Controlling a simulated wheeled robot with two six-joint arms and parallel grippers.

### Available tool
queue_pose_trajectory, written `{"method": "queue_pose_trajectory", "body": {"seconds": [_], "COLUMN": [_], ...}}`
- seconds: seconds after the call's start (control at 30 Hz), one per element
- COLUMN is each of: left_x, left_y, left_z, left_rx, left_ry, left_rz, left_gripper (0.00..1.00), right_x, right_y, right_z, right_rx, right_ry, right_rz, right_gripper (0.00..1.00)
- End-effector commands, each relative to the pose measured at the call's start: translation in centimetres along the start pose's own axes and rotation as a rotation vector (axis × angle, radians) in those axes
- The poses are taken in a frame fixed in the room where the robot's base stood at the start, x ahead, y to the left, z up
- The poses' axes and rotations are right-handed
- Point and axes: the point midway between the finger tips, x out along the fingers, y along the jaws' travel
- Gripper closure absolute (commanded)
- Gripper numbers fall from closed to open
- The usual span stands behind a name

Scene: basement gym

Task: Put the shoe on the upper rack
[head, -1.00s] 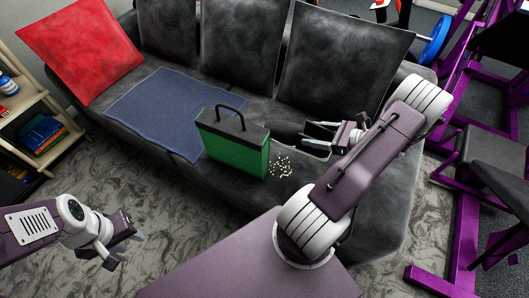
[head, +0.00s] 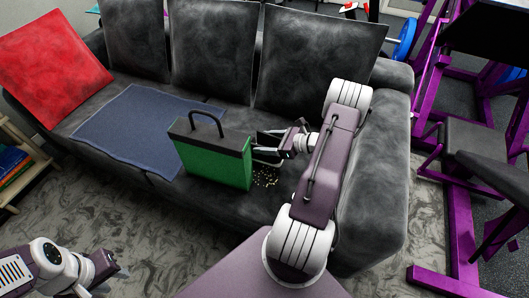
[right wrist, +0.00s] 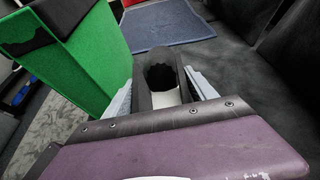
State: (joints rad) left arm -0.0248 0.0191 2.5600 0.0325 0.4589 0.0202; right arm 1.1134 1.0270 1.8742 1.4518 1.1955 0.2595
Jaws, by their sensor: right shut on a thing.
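A dark shoe (right wrist: 162,72), its opening facing the camera, is between the fingers of my right gripper (right wrist: 165,90) in the right wrist view. In the head view the right gripper (head: 268,148) is shut on the shoe (head: 267,137) over the sofa seat, just right of a green box; the shoe is mostly hidden there. I cannot tell whether the shoe still touches the seat. My left gripper (head: 110,280) is low at the left, over the floor and away from the sofa; I cannot tell its opening. No upper rack is clearly identifiable.
The green box (head: 222,168) with a dark top and handle (head: 207,123) stands close beside the right gripper; it also shows in the wrist view (right wrist: 100,65). Small pale bits (head: 265,177) lie beside it. A blue cloth (head: 140,130) covers the seat. A wooden shelf (head: 30,165) is at the left edge.

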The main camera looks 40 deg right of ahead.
Motion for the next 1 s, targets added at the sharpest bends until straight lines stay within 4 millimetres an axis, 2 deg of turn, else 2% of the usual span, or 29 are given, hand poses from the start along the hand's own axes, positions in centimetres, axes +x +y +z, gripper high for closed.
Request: {"method": "queue_pose_trajectory", "body": {"seconds": [0.17, 0.37, 0.7, 0.73, 0.8, 1.0], "left_x": [0.3, 2.3, 2.2, 2.2, 2.2, 2.2], "left_y": [0.0, 0.0, 0.0, 0.0, 0.0, 0.0], "left_z": [0.0, 0.2, 0.2, 0.2, 0.2, 0.2], "left_rx": [0.000, 0.000, 0.000, 0.000, 0.000, 0.000], "left_ry": [0.000, 0.000, 0.000, 0.000, 0.000, 0.000], "left_rz": [0.000, 0.000, 0.000, 0.000, 0.000, 0.000], "left_gripper": [0.64, 0.64, 0.64, 0.64, 0.64, 0.64], "right_x": [0.3, 1.7, 1.7, 1.7, 1.7, 1.7], "right_y": [-0.1, -0.1, -0.1, -0.1, -0.1, -0.1], "right_z": [-0.5, -3.8, -4.0, -4.0, -3.9, -3.9], "right_rx": [0.001, 0.001, 0.000, 0.000, 0.000, 0.000], "right_ry": [-0.001, -0.001, -0.001, 0.000, 0.000, 0.000], "right_rz": [-0.002, -0.001, -0.001, -0.001, -0.001, -0.001], "right_gripper": [1.00, 1.00, 1.00, 0.32, 0.13, 0.13]}}
